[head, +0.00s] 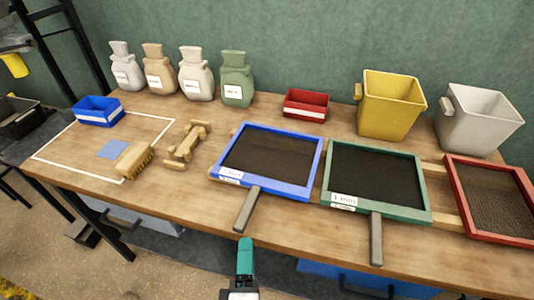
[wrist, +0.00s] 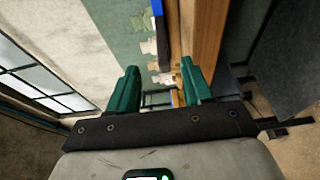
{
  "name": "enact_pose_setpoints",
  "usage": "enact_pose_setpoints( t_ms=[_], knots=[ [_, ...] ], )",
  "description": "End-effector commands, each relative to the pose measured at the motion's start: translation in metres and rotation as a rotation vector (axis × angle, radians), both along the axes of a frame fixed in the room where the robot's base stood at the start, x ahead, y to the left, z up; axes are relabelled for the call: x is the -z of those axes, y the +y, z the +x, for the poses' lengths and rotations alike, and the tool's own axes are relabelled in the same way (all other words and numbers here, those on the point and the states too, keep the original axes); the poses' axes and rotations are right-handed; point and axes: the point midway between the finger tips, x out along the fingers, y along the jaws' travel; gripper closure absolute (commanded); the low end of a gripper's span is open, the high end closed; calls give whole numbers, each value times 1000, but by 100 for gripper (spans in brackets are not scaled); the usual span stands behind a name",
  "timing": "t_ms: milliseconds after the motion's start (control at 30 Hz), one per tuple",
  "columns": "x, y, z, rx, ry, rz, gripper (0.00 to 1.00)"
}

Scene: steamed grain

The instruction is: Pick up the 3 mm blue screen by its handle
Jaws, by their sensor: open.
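The blue screen (head: 317,166) is a blue square frame with dark mesh and a white label, too small to read surely. It lies on the wooden table in the middle of the head view.
A green screen (head: 428,190) with its own handle (head: 376,240) lies right of the blue one, then a red screen (head: 455,190). A wooden stand (head: 187,143) and brush (head: 133,160) lie left. Sacks, a red bin (head: 305,104) and a yellow bucket (head: 390,107) stand behind.

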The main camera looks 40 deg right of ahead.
Motion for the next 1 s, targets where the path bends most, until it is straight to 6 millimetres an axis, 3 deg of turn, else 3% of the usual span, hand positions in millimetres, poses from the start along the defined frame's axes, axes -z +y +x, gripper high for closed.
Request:
enact_pose_setpoints(
  t_ms=[300,1000],
  knots=[
    [-1,-27,35,4,-1,-1,50],
    [4,-67,83,3,1,1,50]
  ],
)
